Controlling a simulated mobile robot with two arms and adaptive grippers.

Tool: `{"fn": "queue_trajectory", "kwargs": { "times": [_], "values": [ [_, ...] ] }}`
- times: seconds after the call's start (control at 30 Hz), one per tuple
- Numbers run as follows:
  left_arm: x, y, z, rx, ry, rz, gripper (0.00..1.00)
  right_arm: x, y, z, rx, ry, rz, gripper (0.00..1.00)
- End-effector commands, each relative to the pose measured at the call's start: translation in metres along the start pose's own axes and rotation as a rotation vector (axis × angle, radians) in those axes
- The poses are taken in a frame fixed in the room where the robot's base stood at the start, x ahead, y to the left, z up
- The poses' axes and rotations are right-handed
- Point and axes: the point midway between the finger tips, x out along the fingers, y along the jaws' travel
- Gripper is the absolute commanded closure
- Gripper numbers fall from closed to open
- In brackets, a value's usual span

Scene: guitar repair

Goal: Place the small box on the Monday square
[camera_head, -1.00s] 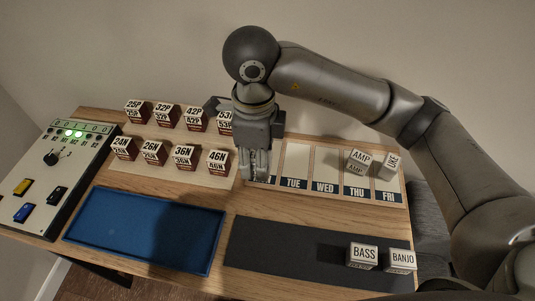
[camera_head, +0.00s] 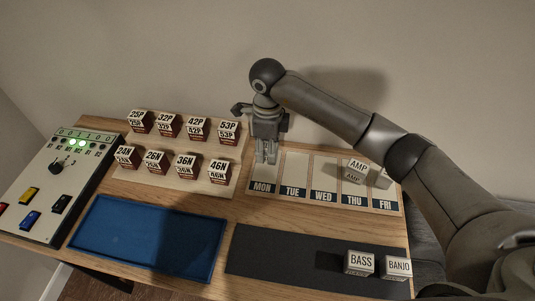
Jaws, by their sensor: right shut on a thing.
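The Monday square (camera_head: 262,187) is the leftmost cell of the weekday board in the head view, with its MON label in plain sight. My right gripper (camera_head: 266,159) points down over the upper part of this square. Its fingers are shut on the small box, which the fingers hide almost wholly, so I cannot tell whether it touches the board. My left gripper is not in view.
An AMP box (camera_head: 356,170) stands on Thursday and another box (camera_head: 384,180) on Friday, partly behind my arm. BASS (camera_head: 359,262) and BANJO (camera_head: 398,267) boxes sit on the dark mat (camera_head: 285,257). Several string boxes, a blue tray (camera_head: 145,240) and a control panel (camera_head: 50,190) lie left.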

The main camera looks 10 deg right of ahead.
Motion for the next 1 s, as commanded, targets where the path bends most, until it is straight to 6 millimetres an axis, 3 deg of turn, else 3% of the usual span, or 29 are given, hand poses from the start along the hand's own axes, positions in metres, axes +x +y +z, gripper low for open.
{"fn": "queue_trajectory", "kwargs": {
  "times": [0.2,0.57,0.6,0.73,1.0],
  "values": [
    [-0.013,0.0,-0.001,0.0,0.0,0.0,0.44,0.027,0.001,0.001,0.0,-0.001,0.002,0.91],
    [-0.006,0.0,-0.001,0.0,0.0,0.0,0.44,0.034,0.0,0.0,0.0,0.0,-0.001,0.91],
    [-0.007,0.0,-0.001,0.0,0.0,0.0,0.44,0.033,0.0,0.0,0.0,0.0,-0.001,0.62],
    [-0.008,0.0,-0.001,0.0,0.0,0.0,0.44,0.033,0.0,0.0,0.0,0.0,0.0,0.46],
    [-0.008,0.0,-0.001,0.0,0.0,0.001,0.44,0.032,0.0,0.0,0.0,0.0,0.0,0.45]
  ]
}}
